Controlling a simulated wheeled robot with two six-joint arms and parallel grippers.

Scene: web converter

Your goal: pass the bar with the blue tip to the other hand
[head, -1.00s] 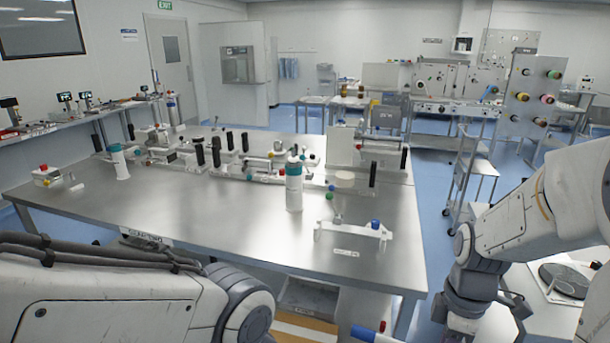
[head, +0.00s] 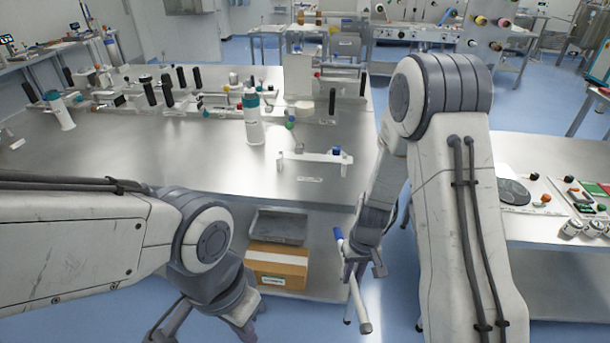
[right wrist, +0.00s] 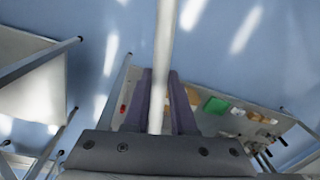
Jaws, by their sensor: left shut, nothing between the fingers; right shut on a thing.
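The bar (head: 358,300) is white with a blue tip (head: 338,234) at its upper end. It hangs in the air past the table's front edge, tilted, with its white end low. My right gripper (head: 353,268) is shut on the bar. In the right wrist view the bar (right wrist: 165,45) runs between the two fingers of my right gripper (right wrist: 160,85); the blue tip is out of that view. My left gripper (head: 165,325) is low at the bottom edge, partly cut off, shut and empty. It is well to the left of the bar, not touching it.
The steel table (head: 200,170) holds a white bottle with a teal band (head: 253,120) and a white bracket (head: 315,157) near its right front. A cardboard box (head: 277,265) and a grey bin (head: 280,228) are below. A bench (head: 540,232) stands right.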

